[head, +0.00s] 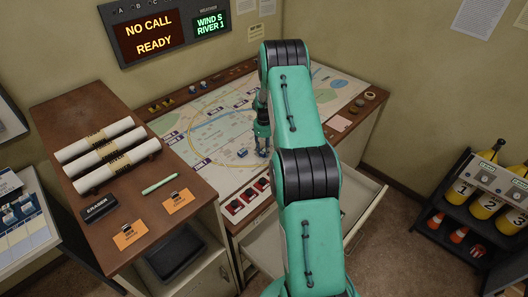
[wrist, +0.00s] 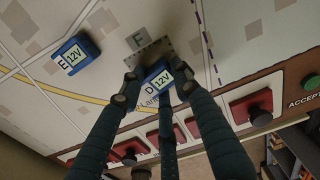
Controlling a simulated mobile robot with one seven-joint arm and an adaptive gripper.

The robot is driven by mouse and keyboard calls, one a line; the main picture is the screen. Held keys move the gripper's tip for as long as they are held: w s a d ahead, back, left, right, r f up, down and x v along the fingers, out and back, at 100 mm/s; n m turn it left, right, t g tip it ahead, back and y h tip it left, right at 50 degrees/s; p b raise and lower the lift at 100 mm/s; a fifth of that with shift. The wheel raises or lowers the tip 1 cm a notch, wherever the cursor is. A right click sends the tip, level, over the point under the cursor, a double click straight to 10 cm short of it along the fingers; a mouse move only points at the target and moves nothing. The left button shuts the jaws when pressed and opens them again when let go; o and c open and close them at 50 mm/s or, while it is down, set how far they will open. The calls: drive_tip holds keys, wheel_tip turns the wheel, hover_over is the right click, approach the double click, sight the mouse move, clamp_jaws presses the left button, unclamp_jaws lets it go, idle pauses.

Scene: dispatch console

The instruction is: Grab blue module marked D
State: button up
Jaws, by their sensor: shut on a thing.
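The blue module marked D (wrist: 158,80), with a white 12V label, is between the fingertips of my gripper (wrist: 157,90) in the wrist view. The fingers close on it from both sides. In the head view my gripper (head: 262,143) is low over the map table, and the arm hides part of it. I cannot tell whether module D touches the table. Another blue module, marked E (wrist: 75,56), lies to the left, apart from my fingers; it also shows in the head view (head: 241,153). A grey plate marked F (wrist: 148,55) is right beside module D.
The map table (head: 200,123) has red buttons (head: 234,207) along its front edge. A drawer (head: 360,205) stands open below. A wooden cabinet (head: 95,215) with white rolls (head: 95,139) is at the left. A rack with yellow cylinders (head: 485,205) is at the right.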

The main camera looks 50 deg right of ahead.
sight(264, 151)
wheel_tip(264, 151, up, 10)
idle(0.6)
idle(0.4)
